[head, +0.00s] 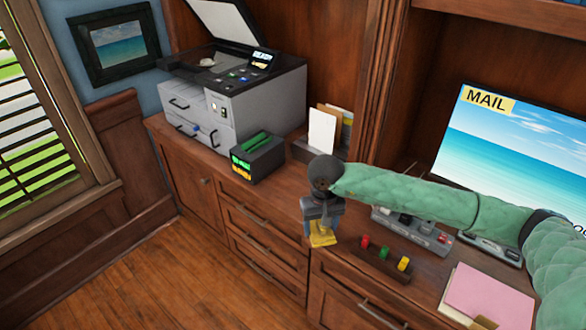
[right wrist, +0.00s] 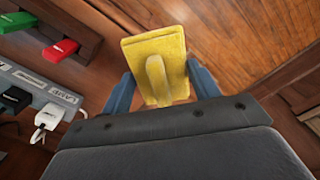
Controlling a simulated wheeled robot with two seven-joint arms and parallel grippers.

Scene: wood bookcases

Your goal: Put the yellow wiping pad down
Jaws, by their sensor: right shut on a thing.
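The yellow wiping pad (right wrist: 154,52) is a flat pad with a raised handle. In the right wrist view it sits between the two blue-grey fingers of my right gripper (right wrist: 158,88), which is shut on it. In the head view the pad (head: 322,237) hangs below my right gripper (head: 320,222), by the front edge of the wooden cabinet top (head: 290,182). I cannot tell whether the pad touches the wood. My left gripper is not in view.
A holder with red, green and yellow pieces (head: 384,252) and a grey power strip (head: 412,232) lie to the right of the gripper. A black box (head: 258,158), a printer (head: 235,95) and a paper holder (head: 322,132) stand behind. Pink papers (head: 487,295) lie at the right.

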